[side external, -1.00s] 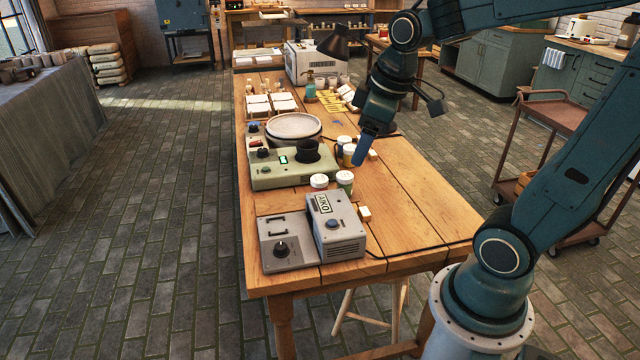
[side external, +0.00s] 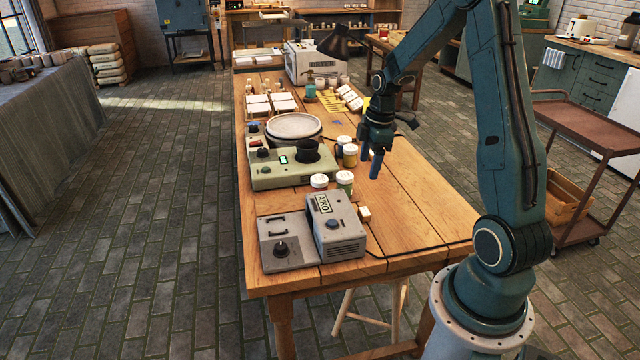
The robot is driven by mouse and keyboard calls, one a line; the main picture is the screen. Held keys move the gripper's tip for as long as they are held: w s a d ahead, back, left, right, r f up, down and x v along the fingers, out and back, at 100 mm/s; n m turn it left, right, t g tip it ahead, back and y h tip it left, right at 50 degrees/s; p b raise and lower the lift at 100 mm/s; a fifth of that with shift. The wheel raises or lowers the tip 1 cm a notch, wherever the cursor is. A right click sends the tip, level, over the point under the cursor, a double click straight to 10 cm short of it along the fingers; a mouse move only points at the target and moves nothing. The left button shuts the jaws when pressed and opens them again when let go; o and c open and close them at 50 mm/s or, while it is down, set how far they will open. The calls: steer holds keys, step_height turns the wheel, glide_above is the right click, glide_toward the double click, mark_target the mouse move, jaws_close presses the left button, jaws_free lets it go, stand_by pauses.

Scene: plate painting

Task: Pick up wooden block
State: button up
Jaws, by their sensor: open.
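A small pale wooden block (side external: 364,213) lies on the wooden table (side external: 420,205), close to the right side of the grey box-shaped device. My gripper (side external: 369,166) points down over the table, beyond the block and slightly to its right. Its two blue fingers are apart, with nothing visible between them. I cannot tell how high the fingertips are above the table.
Several paint jars stand left of my gripper, including a green one (side external: 344,182). The grey device (side external: 335,228) sits beside the block. A plate wheel (side external: 294,127) stands farther back. A black cable crosses the table's near right; the right side is mostly clear.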

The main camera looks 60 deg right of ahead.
step_height(320, 180, down, 4)
steer(key=d, duration=0.3)
glide_above(365, 211)
steer(key=shift+n, duration=0.4)
steer(key=f, duration=0.7)
steer(key=shift+s+d, duration=0.2)
steer(key=shift+s, duration=0.2)
steer(key=shift+w+f, duration=0.1)
steer(key=shift+f, duration=0.45)
steer(key=shift+f, duration=0.1)
steer(key=shift+w+a+f, duration=0.1)
steer(key=shift+w+f, duration=0.05)
steer(key=shift+f, duration=1.1)
steer(key=shift+w+a+f, duration=0.1)
steer(key=shift+f, duration=1.1)
steer(key=c, duration=1.1)
steer(key=shift+o, duration=0.2)
steer(key=shift+d+r, duration=0.1)
